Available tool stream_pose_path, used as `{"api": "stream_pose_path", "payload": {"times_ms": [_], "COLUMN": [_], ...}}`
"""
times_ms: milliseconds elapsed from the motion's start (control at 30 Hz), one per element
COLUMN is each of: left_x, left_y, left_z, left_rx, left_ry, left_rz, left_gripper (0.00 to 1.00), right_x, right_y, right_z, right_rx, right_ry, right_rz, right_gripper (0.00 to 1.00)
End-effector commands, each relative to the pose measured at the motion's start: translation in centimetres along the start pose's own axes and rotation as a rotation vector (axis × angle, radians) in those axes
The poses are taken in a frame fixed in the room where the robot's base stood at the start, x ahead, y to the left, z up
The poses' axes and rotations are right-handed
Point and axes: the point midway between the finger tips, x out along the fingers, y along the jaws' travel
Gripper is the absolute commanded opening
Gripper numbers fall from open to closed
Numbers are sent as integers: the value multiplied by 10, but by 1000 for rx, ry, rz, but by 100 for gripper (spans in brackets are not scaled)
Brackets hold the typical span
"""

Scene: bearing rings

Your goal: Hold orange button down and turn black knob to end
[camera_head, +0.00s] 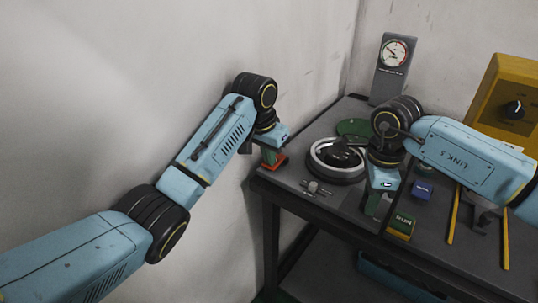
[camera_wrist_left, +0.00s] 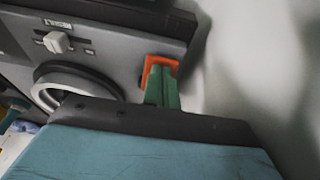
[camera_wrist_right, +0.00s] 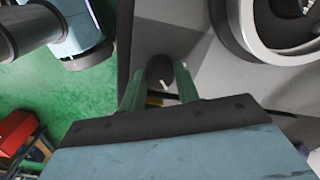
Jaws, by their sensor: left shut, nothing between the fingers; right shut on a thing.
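The orange button (camera_wrist_left: 149,66) is a square orange piece on the grey bench top; it also shows near the bench's left corner in the head view (camera_head: 279,161). My left gripper (camera_wrist_left: 160,77) is shut and empty, its green fingertips against the button and covering its middle. How far it is pressed I cannot tell. The black knob (camera_wrist_right: 158,68), with a white mark, is at the bench's front edge in the right wrist view. My right gripper (camera_wrist_right: 160,85) has its green fingers on either side of it, shut on it. In the head view, my right gripper (camera_head: 372,204) hides the knob.
A white-rimmed ring fixture (camera_head: 337,172) stands between my grippers, with a light grey switch (camera_head: 313,187) in front. A gauge (camera_head: 395,52) and yellow box (camera_head: 515,108) stand behind. A blue block (camera_head: 422,190) and green-yellow block (camera_head: 401,226) lie right of my right gripper.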

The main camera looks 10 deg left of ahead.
Motion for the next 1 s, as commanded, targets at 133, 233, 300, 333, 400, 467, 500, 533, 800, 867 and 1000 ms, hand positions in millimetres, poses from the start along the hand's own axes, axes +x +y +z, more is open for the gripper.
{"api": "stream_pose_path", "payload": {"times_ms": [133, 233, 300, 333, 400, 467, 500, 533, 800, 867, 1000], "left_x": [1, 1, 1, 1, 1, 1, 1, 1, 0, 0, 0], "left_y": [0, 0, 0, 0, 0, 0, 0, 0, 0, 0, 0], "left_z": [0, 0, 0, 0, 0, 0, 0, 0, 0, 0, 0], "left_rx": [-1, -1, -1, -1, -1, -1, -1, -1, -1, -1, -1], "left_ry": [-1, -1, -1, -1, -1, -1, -1, -1, -1, -1, -1], "left_rz": [-1, -1, -1, -1, -1, -1, -1, -1, -1, -1, -1], "left_gripper": [0, 0, 0, 0, 0, 0, 0, 0, 0, 0, 0], "right_x": [1, 1, 1, 1, 1, 1, 1, 1, 1, 1, 1], "right_y": [0, 1, 1, 1, 1, 1, 1, 1, 1, 1, 1], "right_z": [0, 0, 0, 0, 0, 0, 0, 0, 0, 0, 0], "right_rx": [-2, 28, 95, 133, 228, 302, 345, 371, 438, 438, 491], "right_ry": [0, 0, 0, 0, 1, 1, 1, 1, 1, 1, 1], "right_rz": [2, 2, 2, 2, 2, 2, 2, 2, 2, 2, 2], "right_gripper": [19, 19, 19, 19, 19, 19, 19, 19, 19, 19, 19]}}
